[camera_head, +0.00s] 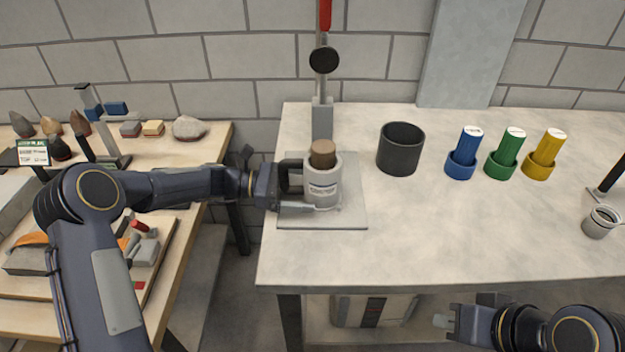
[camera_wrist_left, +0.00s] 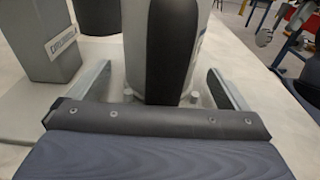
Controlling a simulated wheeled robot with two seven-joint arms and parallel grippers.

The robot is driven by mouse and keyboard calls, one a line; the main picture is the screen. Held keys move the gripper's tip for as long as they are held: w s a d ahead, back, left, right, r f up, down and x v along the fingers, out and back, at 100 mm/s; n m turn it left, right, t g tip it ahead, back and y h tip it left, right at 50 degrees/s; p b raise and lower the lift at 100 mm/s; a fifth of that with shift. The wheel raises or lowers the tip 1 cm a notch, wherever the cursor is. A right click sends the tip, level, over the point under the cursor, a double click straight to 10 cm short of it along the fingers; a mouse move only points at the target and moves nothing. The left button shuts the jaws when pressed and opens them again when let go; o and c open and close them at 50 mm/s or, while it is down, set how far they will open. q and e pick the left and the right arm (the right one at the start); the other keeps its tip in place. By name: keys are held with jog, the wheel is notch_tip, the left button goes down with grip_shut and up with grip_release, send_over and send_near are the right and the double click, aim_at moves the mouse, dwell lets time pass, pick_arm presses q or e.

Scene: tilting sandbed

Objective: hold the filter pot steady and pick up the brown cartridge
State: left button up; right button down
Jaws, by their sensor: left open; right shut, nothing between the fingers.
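The brown cartridge (camera_head: 322,149) sits upright in the top of the light grey filter pot (camera_head: 324,190), with only its upper part showing. The pot stands on a grey base plate (camera_head: 350,215) and has a black handle (camera_head: 291,174) on its left side. My left gripper (camera_head: 299,193) is open at the handle. In the left wrist view the dark handle (camera_wrist_left: 172,50) stands between its two spread fingers, with gaps on both sides. My right gripper (camera_head: 447,320) is shut and empty, low at the front right, beyond the table's front edge.
A post with a red lever (camera_head: 324,15) rises just behind the pot. A dark open cup (camera_head: 401,150) stands to its right. Blue (camera_head: 468,145), green (camera_head: 509,147) and yellow (camera_head: 547,148) cylinders stand in matching holders. The table's front middle is clear.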

pick_arm(q)
jog(key=shift+d, duration=0.3)
jog(key=c, duration=0.9)
